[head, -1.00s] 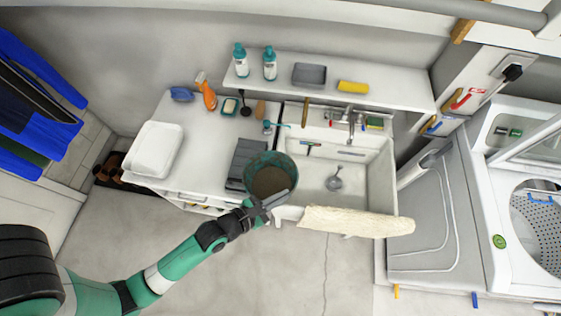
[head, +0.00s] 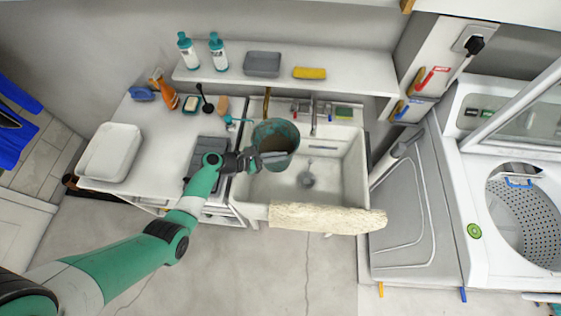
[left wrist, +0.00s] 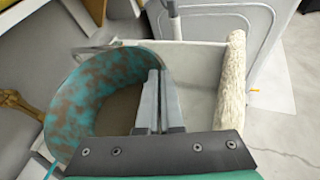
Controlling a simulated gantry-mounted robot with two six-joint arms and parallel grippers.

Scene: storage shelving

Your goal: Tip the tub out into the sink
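The tub (head: 270,126) is teal with brown stains and holds murky brown water. It hangs over the left part of the white sink (head: 338,187), with its mouth up and little visible tilt. My left gripper (head: 268,157) is shut on the tub's near rim. In the left wrist view its fingers (left wrist: 158,100) close over the rim, with the stained tub wall (left wrist: 75,100) to their left and the sink basin (left wrist: 200,72) beyond. The sink's drain lies clear to the right of the tub. My right gripper is not in view.
A cream towel (head: 325,218) hangs over the sink's front edge. The tap (head: 314,118) stands at the back. A shelf above carries two bottles, a grey tray (head: 262,63) and a yellow sponge (head: 309,73). A white counter with a white basin (head: 110,152) is left.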

